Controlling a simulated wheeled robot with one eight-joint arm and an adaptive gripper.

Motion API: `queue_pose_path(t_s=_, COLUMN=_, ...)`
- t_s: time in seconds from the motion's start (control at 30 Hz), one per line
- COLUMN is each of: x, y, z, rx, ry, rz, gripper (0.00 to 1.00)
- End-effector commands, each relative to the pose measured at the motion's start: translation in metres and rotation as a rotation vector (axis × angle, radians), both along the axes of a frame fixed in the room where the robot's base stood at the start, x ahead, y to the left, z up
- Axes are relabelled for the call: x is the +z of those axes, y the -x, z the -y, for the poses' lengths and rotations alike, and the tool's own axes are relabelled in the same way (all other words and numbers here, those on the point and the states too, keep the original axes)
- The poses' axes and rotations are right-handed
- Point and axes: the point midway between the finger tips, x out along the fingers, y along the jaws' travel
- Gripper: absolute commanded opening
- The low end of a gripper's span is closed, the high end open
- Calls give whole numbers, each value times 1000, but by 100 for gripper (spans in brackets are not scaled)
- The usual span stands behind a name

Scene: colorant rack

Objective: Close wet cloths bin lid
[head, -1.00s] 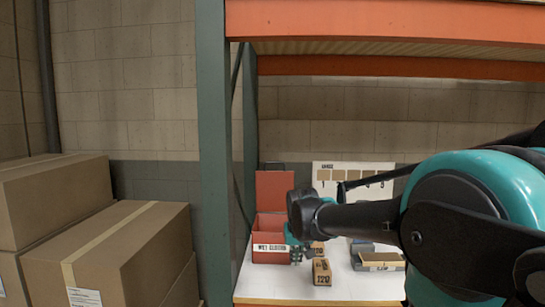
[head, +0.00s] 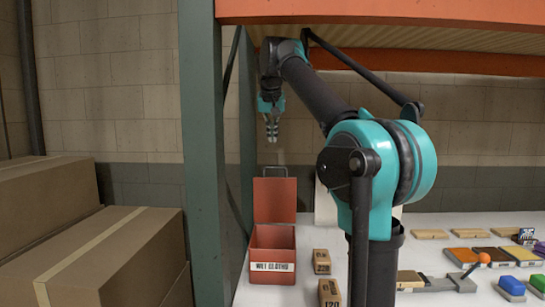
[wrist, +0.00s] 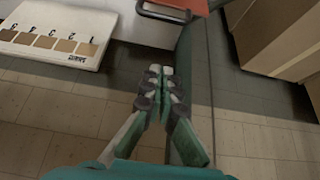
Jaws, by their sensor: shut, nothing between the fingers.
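The wet cloths bin (head: 262,267) is a red box with a white label, standing at the left end of the white shelf surface in the head view. Its red lid (head: 275,199) stands upright at the back, so the bin is open. My gripper (head: 271,138) is shut and empty, pointing down in the air above and behind the raised lid. In the wrist view my gripper (wrist: 160,75) has its fingertips together, and a red edge of the lid (wrist: 172,12) shows at the top, apart from the fingers.
Green rack post (head: 203,150) stands left of the bin; an orange beam (head: 400,12) crosses above. Wooden blocks (head: 321,261) stand right of the bin. A swatch board (wrist: 55,32) shows in the wrist view. Cardboard boxes (head: 120,250) are at left.

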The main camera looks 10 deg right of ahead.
Motion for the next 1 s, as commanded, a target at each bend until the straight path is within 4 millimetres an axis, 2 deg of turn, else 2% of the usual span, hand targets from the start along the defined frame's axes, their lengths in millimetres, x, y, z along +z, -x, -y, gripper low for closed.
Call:
queue_pose_path(t_s=0.17, x=-13, y=-8, z=2, rx=-2, ry=-1, rz=0, gripper=0)
queue_pose_path(t_s=0.6, x=-85, y=-52, z=11, rx=-2, ry=-1, rz=0, gripper=0)
queue_pose_path(t_s=0.8, x=-90, y=-25, z=5, rx=1, ry=-1, rz=0, gripper=0)
queue_pose_path(t_s=1.0, x=-92, y=-14, z=3, rx=-1, ry=-1, rz=0, gripper=0)
